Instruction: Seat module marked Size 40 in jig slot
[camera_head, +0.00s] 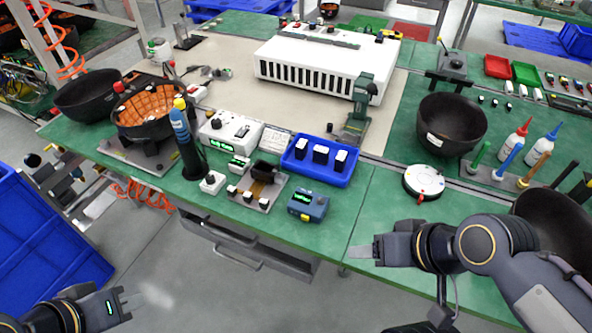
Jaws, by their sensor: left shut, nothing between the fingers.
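A blue tray (319,178) on the green bench holds several dark modules with white faces (320,155). Their markings are too small to read, so I cannot tell which is Size 40. Left of the tray, a metal jig plate (245,201) carries a dark raised block (265,171) and small white-faced pieces along its front. I cannot make out whether its slot is empty. My left gripper (122,303) is shut and empty at the bottom left, over the floor and away from the bench.
A blue-black meter (308,205) stands in front of the tray. A white instrument (229,132) is behind the jig, and a tall dark holder with a blue-yellow tool (187,140) is to its left. A round white device (424,181) sits right. Green bench between tray and device is clear.

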